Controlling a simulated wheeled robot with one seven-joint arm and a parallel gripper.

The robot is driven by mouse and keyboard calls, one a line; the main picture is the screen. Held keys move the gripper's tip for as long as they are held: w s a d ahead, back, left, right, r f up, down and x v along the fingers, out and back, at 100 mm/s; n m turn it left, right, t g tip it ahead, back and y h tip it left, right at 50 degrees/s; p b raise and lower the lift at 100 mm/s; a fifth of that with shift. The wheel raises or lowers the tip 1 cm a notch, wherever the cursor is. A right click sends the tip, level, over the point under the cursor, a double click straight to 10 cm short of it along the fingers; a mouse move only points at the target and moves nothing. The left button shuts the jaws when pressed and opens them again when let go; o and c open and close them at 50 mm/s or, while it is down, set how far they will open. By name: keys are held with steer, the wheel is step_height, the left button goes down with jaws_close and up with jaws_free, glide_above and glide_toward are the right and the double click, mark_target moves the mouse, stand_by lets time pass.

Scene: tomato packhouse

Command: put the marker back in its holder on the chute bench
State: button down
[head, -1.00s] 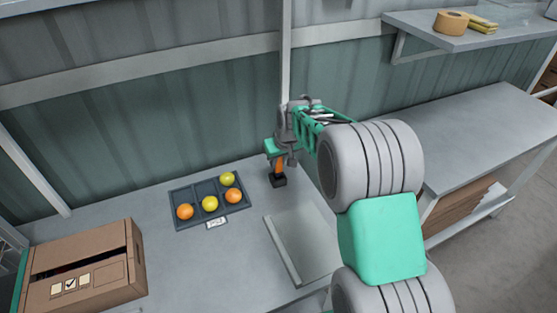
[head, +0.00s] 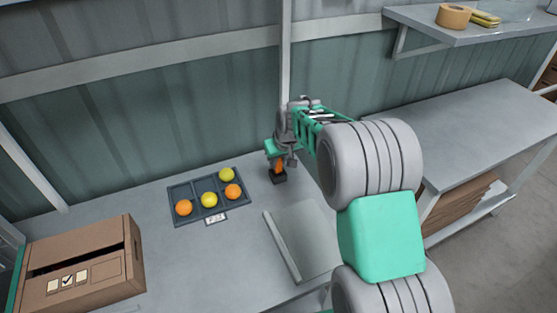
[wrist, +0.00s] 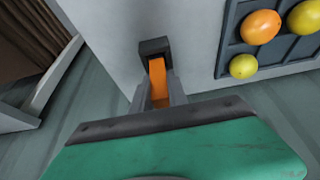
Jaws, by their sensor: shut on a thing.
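My gripper (head: 279,160) is shut on the orange marker (head: 278,169) above the chute bench (head: 160,250). The small black holder (head: 279,178) stands on the bench near the wall, directly under the marker. In the wrist view the orange marker (wrist: 157,80) runs between the two fingers (wrist: 158,98) to the black holder (wrist: 154,46). The marker's far end meets the holder's opening and its tip is hidden there. I cannot tell how deep it sits.
A dark tray (head: 178,191) with orange and yellow tomatoes lies left of the holder. A cardboard box (head: 125,255) stands at the front left. A grey chute plate (head: 303,240) lies to the right. The corrugated wall (head: 150,130) is close behind.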

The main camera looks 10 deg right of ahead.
steer(key=shift+f+b, duration=0.4)
steer(key=shift+f, duration=0.2)
steer(key=c, duration=1.2)
jaws_free()
steer(key=shift+c, duration=0.3)
steer(key=shift+c, duration=1.4)
steer(key=shift+r+p, duration=1.95)
steer(key=shift+r, duration=1.6)
